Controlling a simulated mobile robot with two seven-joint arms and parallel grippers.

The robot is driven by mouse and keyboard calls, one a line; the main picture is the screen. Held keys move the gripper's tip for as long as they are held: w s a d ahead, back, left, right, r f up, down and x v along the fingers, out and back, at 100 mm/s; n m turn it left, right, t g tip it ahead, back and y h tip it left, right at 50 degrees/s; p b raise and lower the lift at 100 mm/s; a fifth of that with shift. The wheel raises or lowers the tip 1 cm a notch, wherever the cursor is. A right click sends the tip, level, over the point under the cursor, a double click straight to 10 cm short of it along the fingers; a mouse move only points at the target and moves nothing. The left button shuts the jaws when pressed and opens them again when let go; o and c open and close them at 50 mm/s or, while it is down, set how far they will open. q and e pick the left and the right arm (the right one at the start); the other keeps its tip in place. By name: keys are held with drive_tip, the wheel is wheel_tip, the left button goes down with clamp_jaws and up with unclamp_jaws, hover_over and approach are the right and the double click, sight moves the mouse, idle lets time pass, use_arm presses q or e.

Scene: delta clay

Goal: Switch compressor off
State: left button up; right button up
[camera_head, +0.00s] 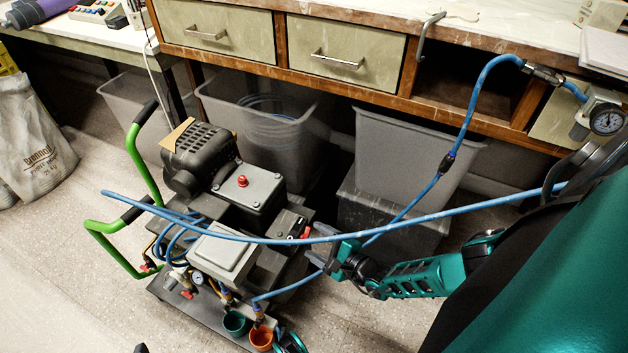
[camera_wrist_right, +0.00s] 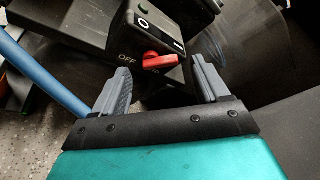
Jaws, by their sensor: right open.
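The compressor (camera_head: 208,150) stands on a cart with green handles, its dark motor at the back. A black switch box (camera_head: 288,222) on it carries a red switch lever (camera_head: 306,232). In the right wrist view, the red lever (camera_wrist_right: 160,61) lies on the black box (camera_wrist_right: 152,25), with "OFF" printed left of it and O and I marks above. I cannot tell its setting for sure. My right gripper (camera_head: 320,251) is open at the box; in its wrist view its fingers (camera_wrist_right: 160,72) stand on either side of the lever, apparently apart from it.
A blue hose (camera_head: 400,222) runs across in front of the compressor to the right. Grey bins (camera_head: 410,160) stand under the drawer bench (camera_head: 270,60). A green cup (camera_head: 235,322) and an orange cup (camera_head: 261,338) sit at the cart's front.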

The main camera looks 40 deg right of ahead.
drive_tip(key=shift+x, duration=0.95)
drive_tip(key=c, duration=1.1)
drive_tip(key=shift+o, duration=0.2)
drive_tip(key=n, duration=0.1)
drive_tip(key=n+t, duration=0.1)
drive_tip(key=n, duration=0.1)
drive_tip(key=shift+s+a+f+h, duration=0.15)
drive_tip(key=shift+s+a+h, duration=0.05)
drive_tip(key=shift+a+h, duration=0.2)
drive_tip(key=shift+s+a+f+n+t, duration=0.1)
drive_tip(key=shift+s+f+n+t, duration=0.2)
drive_tip(key=shift+n, duration=0.2)
drive_tip(key=shift+w+r+n, duration=0.1)
drive_tip(key=shift+r+n, duration=0.1)
drive_tip(key=shift+n, duration=0.1)
